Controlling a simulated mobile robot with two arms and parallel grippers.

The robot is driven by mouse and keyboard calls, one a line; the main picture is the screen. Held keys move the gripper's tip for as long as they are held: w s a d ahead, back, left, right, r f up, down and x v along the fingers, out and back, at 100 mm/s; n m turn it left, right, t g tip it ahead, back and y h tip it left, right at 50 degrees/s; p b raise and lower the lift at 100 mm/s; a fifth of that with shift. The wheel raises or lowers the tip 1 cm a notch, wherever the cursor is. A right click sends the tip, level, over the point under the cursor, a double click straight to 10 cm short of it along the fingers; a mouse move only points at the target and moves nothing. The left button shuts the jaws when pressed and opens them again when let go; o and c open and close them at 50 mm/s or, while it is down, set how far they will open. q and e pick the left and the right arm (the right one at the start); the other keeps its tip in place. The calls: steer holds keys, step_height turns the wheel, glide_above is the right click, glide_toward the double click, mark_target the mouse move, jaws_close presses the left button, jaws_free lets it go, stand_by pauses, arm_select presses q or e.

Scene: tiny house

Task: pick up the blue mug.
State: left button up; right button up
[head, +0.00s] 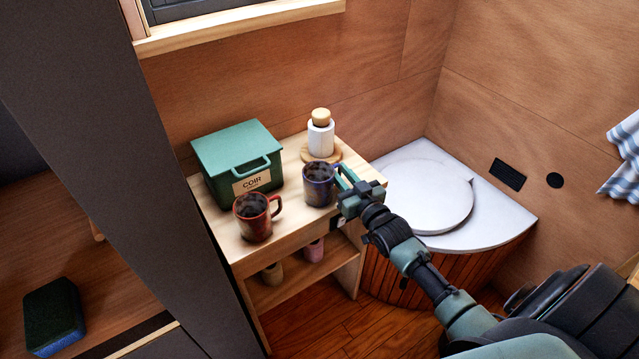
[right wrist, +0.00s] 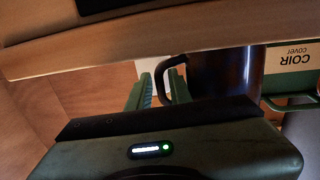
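The blue mug (head: 318,188) stands upright on the small wooden shelf unit, with dark contents inside. It also shows in the right wrist view (right wrist: 222,78), its dark handle (right wrist: 171,70) toward my fingers. My right gripper (head: 345,179) is at the mug's right side, at the handle. In the right wrist view the fingers of the right gripper (right wrist: 159,88) are apart, with the handle's curve reaching between their tips. Whether a finger touches the handle I cannot tell. My left gripper is not in view.
A red-brown mug (head: 256,216) stands left of the blue mug. Behind are a green COIR box (head: 236,150) and a white bottle (head: 321,138) with a wooden cap. The shelf unit's top (head: 285,210) is crowded. A white round lid (head: 428,195) lies to the right.

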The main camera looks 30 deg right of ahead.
steer(key=shift+w, duration=0.35)
steer(key=shift+s, duration=0.1)
jaws_close()
stand_by(1.1)
